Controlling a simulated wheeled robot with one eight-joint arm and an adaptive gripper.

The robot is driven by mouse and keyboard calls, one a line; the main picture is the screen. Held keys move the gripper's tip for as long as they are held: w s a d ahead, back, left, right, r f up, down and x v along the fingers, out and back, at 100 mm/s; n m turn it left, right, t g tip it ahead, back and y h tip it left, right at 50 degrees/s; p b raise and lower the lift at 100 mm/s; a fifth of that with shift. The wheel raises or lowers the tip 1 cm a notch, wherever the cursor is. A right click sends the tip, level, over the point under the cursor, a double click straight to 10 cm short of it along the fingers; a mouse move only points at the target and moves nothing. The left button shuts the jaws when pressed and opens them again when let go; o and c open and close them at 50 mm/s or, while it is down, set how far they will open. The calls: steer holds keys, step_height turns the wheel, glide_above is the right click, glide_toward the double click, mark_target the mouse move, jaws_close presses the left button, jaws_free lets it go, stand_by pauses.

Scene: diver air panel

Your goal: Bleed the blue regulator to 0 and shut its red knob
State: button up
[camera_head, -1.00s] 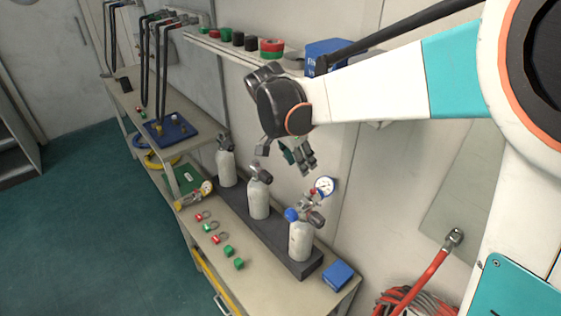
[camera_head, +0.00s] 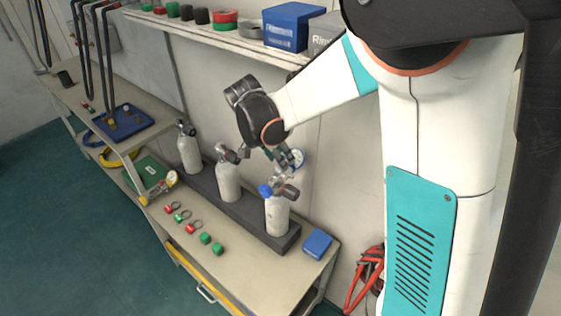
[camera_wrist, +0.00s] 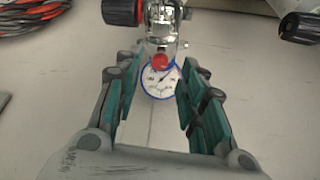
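The regulator with blue on it (camera_head: 266,190) sits on top of the right-hand white cylinder (camera_head: 277,215). Its blue-rimmed gauge (camera_head: 297,159) stands up at the back, and it also shows in the wrist view (camera_wrist: 159,82). A small red knob (camera_wrist: 160,62) sits just above the gauge in the wrist view, on chrome fittings (camera_wrist: 163,25). My gripper (camera_wrist: 157,88) is open and empty, with one finger on each side of the gauge in that view. I cannot tell whether it touches. In the head view my gripper (camera_head: 277,161) is above the cylinder. The needle reading is too small to read.
Two more cylinders (camera_head: 228,182) (camera_head: 190,153) stand left in the dark rack (camera_head: 255,226). A shelf (camera_head: 215,36) overhangs behind.

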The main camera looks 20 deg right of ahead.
steer(key=shift+x, duration=1.15)
jaws_close()
steer(key=shift+n, duration=0.3)
steer(key=n+t+y, duration=0.1)
steer(key=n, duration=0.2)
steer(key=shift+s+d, duration=0.15)
steer(key=shift+s, duration=0.05)
steer(key=shift+s+d+n+t+y, duration=0.1)
steer(key=shift+n+t+y, duration=0.2)
steer(key=shift+n, duration=0.7)
steer(key=shift+n+t+y, duration=0.2)
steer(key=shift+n+t, duration=0.1)
steer(key=shift+n, duration=0.7)
